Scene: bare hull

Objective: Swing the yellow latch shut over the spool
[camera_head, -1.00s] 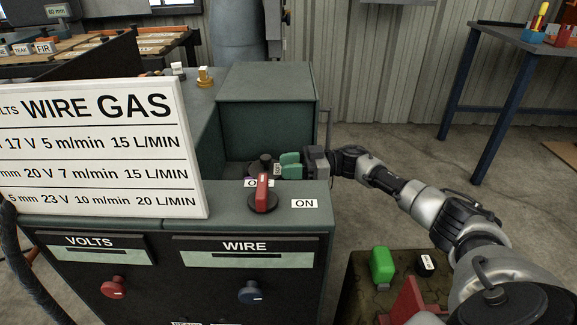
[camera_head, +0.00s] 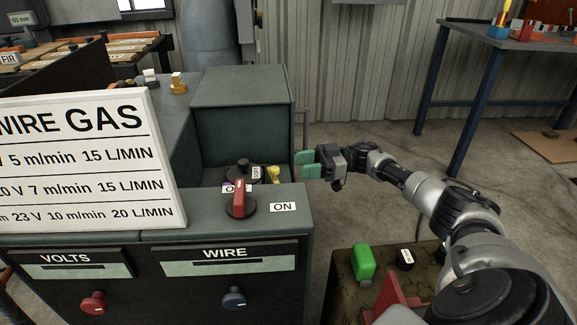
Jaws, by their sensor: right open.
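The yellow latch (camera_head: 273,174) shows as a small yellow piece in the machine's open compartment, just right of the spool. The spool (camera_head: 242,168) is dark with a white label and is partly hidden behind the red switch and the front panel. I cannot tell whether the latch lies over the spool or beside it. My right gripper (camera_head: 304,165), with green fingertips, is open and empty at the compartment's right edge, apart from the latch and to its right. My left gripper is not in view.
The red switch (camera_head: 239,198) stands on the front panel near the ON label (camera_head: 283,207). A white settings board (camera_head: 85,160) blocks the left side.

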